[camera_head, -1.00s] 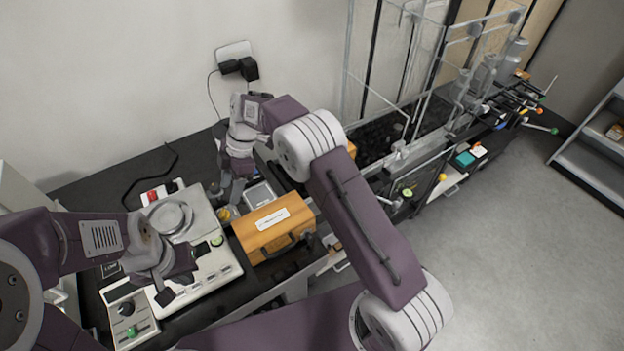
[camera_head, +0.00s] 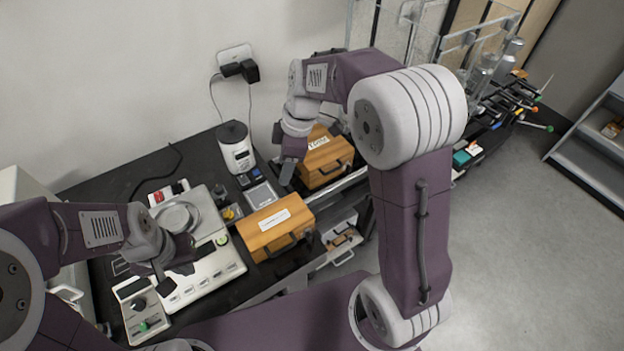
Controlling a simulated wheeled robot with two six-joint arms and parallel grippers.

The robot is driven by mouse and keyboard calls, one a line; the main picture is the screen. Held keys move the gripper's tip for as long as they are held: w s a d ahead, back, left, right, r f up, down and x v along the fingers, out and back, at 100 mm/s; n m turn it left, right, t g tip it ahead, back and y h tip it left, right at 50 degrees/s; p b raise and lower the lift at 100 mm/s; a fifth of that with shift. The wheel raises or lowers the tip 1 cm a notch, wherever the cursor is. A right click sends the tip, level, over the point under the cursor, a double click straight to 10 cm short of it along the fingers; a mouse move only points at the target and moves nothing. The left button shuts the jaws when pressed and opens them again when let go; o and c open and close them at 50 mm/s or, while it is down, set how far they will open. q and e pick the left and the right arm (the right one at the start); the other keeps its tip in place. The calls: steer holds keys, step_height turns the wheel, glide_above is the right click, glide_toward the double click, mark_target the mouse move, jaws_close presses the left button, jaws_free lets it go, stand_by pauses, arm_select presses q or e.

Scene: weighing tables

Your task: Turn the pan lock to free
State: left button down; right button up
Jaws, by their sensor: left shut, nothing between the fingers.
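The white scale (camera_head: 207,273) with a round metal pan (camera_head: 178,217) stands on the black table at the left. A small control box (camera_head: 131,289) at its front left has a dark knob (camera_head: 139,304) and a green switch or lever (camera_head: 143,326). I cannot tell which control is the pan lock. My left gripper (camera_head: 167,285) is shut and empty, over the scale's front left part beside the control box. Whether it touches anything is unclear. My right gripper (camera_head: 286,174) points down near the wooden boxes; its fingers are too small and dark to read.
A wooden case (camera_head: 271,226) stands right of the scale, with another wooden case (camera_head: 325,160) behind it. A white and black grinder-like device (camera_head: 236,147) stands near the wall. A glass enclosure (camera_head: 462,45) is at the back right.

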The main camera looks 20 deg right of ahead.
steer(key=s+d+f+m+h, duration=0.1)
steer(key=s+d+m, duration=0.3)
steer(key=s, duration=0.3)
steer(key=shift+d+m+p, duration=0.25)
steer(key=shift+m+p, duration=0.05)
steer(key=shift+p, duration=0.15)
steer(key=shift+f, duration=0.1)
